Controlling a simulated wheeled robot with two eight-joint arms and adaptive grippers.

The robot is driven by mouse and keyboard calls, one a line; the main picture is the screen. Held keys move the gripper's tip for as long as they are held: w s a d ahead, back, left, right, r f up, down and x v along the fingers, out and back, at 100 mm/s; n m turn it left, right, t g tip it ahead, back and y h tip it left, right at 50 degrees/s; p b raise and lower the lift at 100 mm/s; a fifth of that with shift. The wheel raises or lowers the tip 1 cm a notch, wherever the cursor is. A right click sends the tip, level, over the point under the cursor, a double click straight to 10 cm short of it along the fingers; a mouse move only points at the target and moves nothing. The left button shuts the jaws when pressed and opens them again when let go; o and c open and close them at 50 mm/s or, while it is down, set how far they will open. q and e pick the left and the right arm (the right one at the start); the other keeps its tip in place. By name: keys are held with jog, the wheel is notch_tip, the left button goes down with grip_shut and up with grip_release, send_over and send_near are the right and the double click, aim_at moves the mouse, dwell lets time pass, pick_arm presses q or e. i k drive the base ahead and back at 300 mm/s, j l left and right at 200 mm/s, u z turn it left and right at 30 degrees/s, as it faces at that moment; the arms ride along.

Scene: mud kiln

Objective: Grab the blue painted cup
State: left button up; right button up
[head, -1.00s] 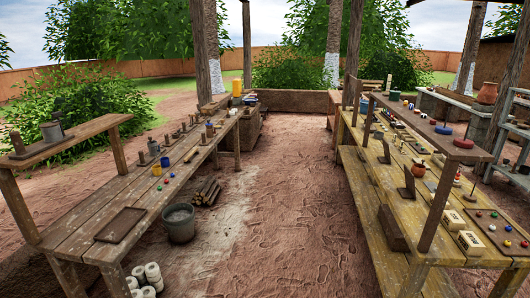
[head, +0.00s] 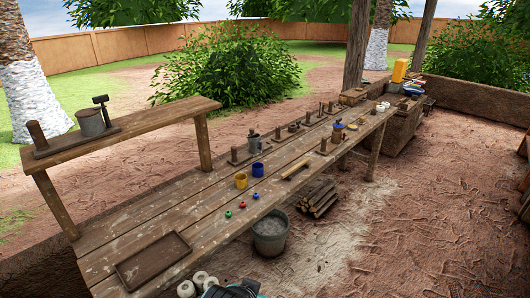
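Three small balls, blue, red and green, lie on the table in front of the cups. Neither of my grippers can be made out. A dark piece with a teal edge, which seems to be part of my body, shows at the bottom edge.
A grey bucket (head: 270,234) stands on the ground below the cups, beside stacked firewood (head: 317,199). A shallow wooden tray (head: 153,260) lies at the table's near end. A raised shelf (head: 130,130) holds a metal mug (head: 91,122). Open dirt ground lies to the right.

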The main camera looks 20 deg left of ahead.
aim_at(257, 168)
jog(key=i+u, duration=0.3)
jog(key=i, duration=0.3)
jog(key=i+l+u, duration=0.15)
jog(key=i+u, duration=0.15)
jog(key=i, duration=0.25)
